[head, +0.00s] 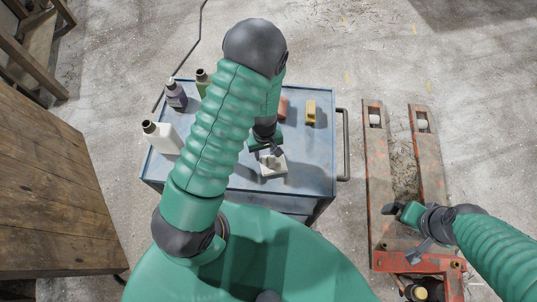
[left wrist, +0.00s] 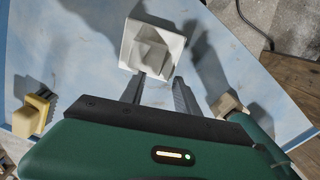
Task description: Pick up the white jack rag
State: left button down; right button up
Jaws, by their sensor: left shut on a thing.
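The white rag (head: 273,169) is a small pale square with a raised fold in its middle, on the blue cart top (head: 310,165). In the left wrist view the rag (left wrist: 150,42) is at the top centre. My left gripper (head: 271,153) points down at it and is shut on the raised fold. In the left wrist view the gripper's two grey fingers (left wrist: 160,76) meet the fold's near side. Whether the rag touches the cart top is hard to tell. My right gripper (head: 398,211) is over the pallet jack, and its finger gap is unclear.
A white bottle (head: 162,138), a purple bottle (head: 176,96) and a green bottle (head: 202,79) stand at the cart's left. A yellow brush (head: 310,113) and a reddish block (head: 283,106) lie toward its back. An orange pallet jack (head: 377,175) is right; a wooden table (head: 45,190) is left.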

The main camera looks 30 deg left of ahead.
pick_arm(q)
jog(key=shift+w+a+r, duration=0.1)
jog(key=shift+w+r, duration=0.25)
jog(key=shift+r, duration=0.25)
jog(key=shift+s+d+r+b, duration=0.2)
jog(key=shift+s+d+b, duration=0.3)
jog(key=shift+s+d, duration=0.6)
jog(key=s+d+r+b, duration=0.1)
jog(key=s+d+r, duration=0.1)
jog(key=s+d, duration=0.6)
jog(key=shift+s+d, duration=0.2)
jog(key=shift+d, duration=0.9)
jog(key=c, duration=1.8)
grip_release()
jog(key=o, duration=1)
jog(key=shift+d, duration=0.45)
jog(key=shift+c, duration=0.2)
jog(key=o, duration=0.4)
jog(key=shift+a, duration=0.3)
pick_arm(e)
jog(key=shift+a+f, duration=0.2)
jog(key=shift+f, duration=0.35)
jog(key=shift+a+f, duration=0.15)
jog(key=shift+f, duration=0.35)
